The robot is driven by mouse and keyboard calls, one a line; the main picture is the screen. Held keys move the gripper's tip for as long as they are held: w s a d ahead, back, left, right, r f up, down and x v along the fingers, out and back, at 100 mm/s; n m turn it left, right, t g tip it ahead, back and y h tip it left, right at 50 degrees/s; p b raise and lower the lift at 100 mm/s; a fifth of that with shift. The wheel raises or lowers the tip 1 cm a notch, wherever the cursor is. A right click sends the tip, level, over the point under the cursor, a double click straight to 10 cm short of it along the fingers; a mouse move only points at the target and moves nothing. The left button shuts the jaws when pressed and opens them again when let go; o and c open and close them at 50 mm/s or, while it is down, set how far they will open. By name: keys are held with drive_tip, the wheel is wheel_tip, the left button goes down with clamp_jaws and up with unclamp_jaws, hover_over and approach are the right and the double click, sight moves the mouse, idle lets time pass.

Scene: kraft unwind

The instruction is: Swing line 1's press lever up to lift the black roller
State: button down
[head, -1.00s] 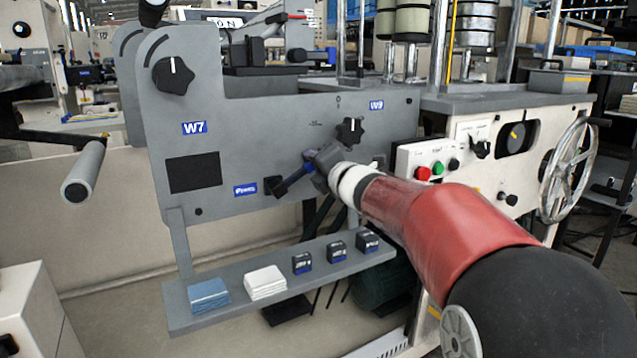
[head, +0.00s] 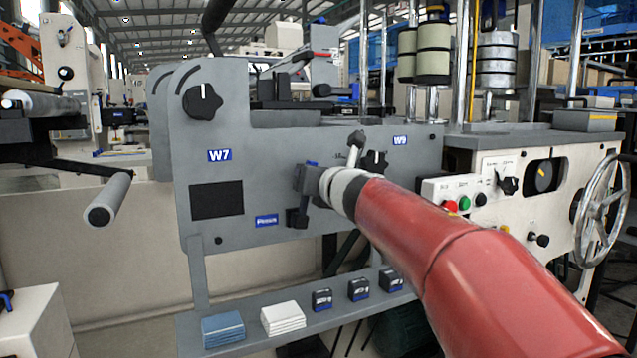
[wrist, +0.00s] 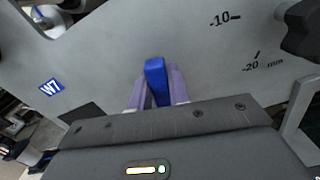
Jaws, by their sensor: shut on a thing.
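The press lever's blue handle (wrist: 155,82) sits between the two fingers of my gripper (wrist: 157,92) in the wrist view, and the fingers are shut on it. In the head view my gripper (head: 308,180) is in front of the grey machine panel, between the W7 and W9 labels. Only a small blue part of the lever (head: 312,163) shows there, at the top of the gripper. The lever's pivot is hidden by my gripper and wrist. I cannot make out the black roller in either view.
A shelf (head: 290,343) with pads and small black boxes runs below. A pale roller (head: 108,198) sticks out at the left. A handwheel (head: 600,210) stands at the right.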

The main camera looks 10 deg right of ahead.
drive_tip(key=shift+s+a+n, duration=0.2)
drive_tip(key=shift+a+n, duration=0.4)
drive_tip(key=shift+n, duration=0.1)
drive_tip(key=c, duration=1.3)
unclamp_jaws()
drive_tip(key=shift+a, duration=0.1)
drive_tip(key=shift+v, duration=3.9)
drive_tip(key=shift+r, duration=0.1)
